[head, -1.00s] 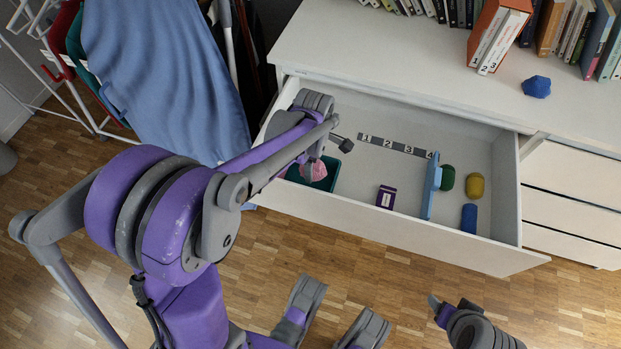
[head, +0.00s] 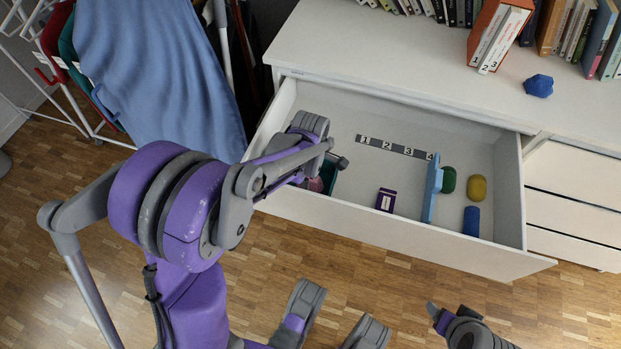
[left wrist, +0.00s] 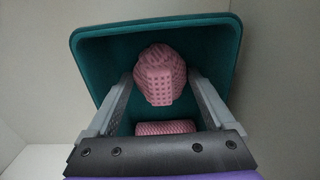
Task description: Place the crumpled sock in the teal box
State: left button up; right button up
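The crumpled sock (left wrist: 160,76) is pink with a waffle pattern, inside the teal box (left wrist: 86,62). A second pink part of it shows nearer my palm. In the head view a little of the sock (head: 316,185) and of the teal box (head: 329,176) shows under my left arm, at the left end of the open drawer. My left gripper (left wrist: 161,82) is over the box with its fingers spread on either side of the sock; contact is not clear. My right gripper (head: 448,310) is in front of the drawer, low in the head view; its finger spacing is unclear.
The open drawer (head: 400,238) also holds a purple box (head: 386,200), a light blue divider (head: 432,190) and green, yellow and blue items on the right. A numbered strip (head: 395,147) lies at the back.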

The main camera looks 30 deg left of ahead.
pick_arm(q)
jog(key=shift+o, duration=0.6)
jog(key=shift+r, duration=0.5)
notch_tip(320, 180, up, 11)
jog(key=p, duration=0.3)
jog(key=shift+r+p, duration=0.2)
jog(key=shift+p, duration=0.1)
